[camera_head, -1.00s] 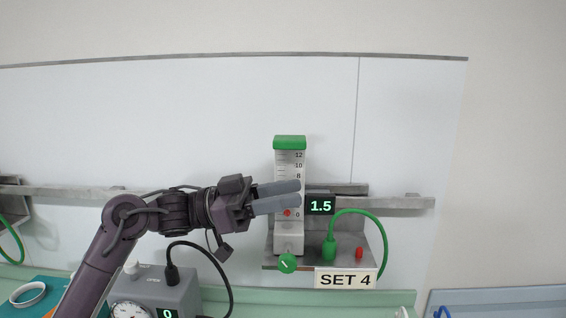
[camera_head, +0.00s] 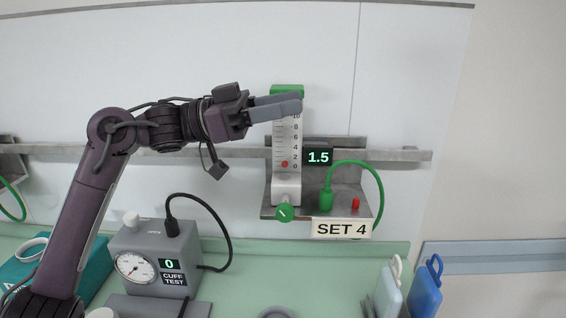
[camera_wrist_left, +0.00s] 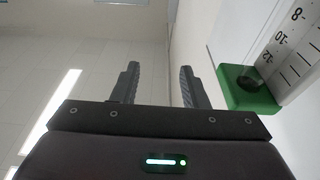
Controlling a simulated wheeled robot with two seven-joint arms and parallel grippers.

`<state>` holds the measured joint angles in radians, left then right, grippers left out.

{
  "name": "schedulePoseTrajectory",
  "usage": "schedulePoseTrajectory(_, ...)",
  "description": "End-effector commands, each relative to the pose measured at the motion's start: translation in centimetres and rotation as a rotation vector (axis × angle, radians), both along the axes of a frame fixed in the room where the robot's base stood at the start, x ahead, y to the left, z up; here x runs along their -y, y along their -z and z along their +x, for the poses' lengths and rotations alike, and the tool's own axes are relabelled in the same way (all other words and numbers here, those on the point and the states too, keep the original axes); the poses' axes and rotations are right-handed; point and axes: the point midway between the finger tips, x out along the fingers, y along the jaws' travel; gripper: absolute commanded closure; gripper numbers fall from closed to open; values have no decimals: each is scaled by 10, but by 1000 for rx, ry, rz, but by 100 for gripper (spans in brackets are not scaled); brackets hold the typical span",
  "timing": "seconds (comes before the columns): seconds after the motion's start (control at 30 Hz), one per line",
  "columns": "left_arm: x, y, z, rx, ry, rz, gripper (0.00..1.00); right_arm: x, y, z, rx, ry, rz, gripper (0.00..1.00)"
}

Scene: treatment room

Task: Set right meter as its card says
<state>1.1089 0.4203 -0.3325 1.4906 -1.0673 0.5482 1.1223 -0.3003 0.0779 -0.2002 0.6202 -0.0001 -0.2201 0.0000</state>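The right meter (camera_head: 286,150) is a white scaled tube with a green cap (camera_head: 287,90), mounted on a grey wall shelf. Its red ball sits low, near 1 to 2, and its display (camera_head: 318,157) reads 1.5. The green knob (camera_head: 285,213) is at its foot. The card (camera_head: 341,228) reads SET 4. My left gripper (camera_head: 298,104) is raised in front of the tube's top, its fingers overlapping the upper scale and well above the knob. In the left wrist view the fingers (camera_wrist_left: 158,85) are apart with nothing between them; the green cap (camera_wrist_left: 245,88) is to their right. My right gripper is not in view.
A green hose runs from a green plug (camera_head: 326,200) beside a red button (camera_head: 355,203). Below left stands a grey cuff tester (camera_head: 155,262) reading 0, with a black cable. The green counter between is mostly clear.

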Motion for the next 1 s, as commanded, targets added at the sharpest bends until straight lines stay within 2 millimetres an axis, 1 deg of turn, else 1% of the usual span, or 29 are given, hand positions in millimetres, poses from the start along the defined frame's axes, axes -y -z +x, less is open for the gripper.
schedulePoseTrajectory(0.03,4,-3,0,8,-1,26,60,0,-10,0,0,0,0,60)
schedulePoseTrajectory(0.07,6,-2,1,13,-2,46,60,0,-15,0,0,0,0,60)
schedulePoseTrajectory(0.17,16,7,2,35,-1,133,60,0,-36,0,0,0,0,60)
schedulePoseTrajectory(0.27,20,27,6,52,-2,234,60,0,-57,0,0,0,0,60)
schedulePoseTrajectory(0.33,18,44,9,57,-2,301,60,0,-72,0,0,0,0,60)
schedulePoseTrajectory(0.47,0,79,12,55,-4,420,60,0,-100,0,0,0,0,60)
schedulePoseTrajectory(0.5,-8,91,12,51,-4,453,60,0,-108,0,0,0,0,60)
schedulePoseTrajectory(0.6,-30,117,11,36,-5,519,60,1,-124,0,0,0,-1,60)
schedulePoseTrajectory(0.7,-49,138,7,19,-5,564,60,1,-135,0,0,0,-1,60)
schedulePoseTrajectory(0.8,-62,152,4,7,-5,589,60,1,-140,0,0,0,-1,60)
schedulePoseTrajectory(0.87,-66,157,3,2,-5,597,60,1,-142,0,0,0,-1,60)
schedulePoseTrajectory(0.93,-65,161,2,0,-3,601,60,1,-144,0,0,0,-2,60)
schedulePoseTrajectory(1.0,-59,163,2,0,-1,602,60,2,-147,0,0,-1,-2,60)
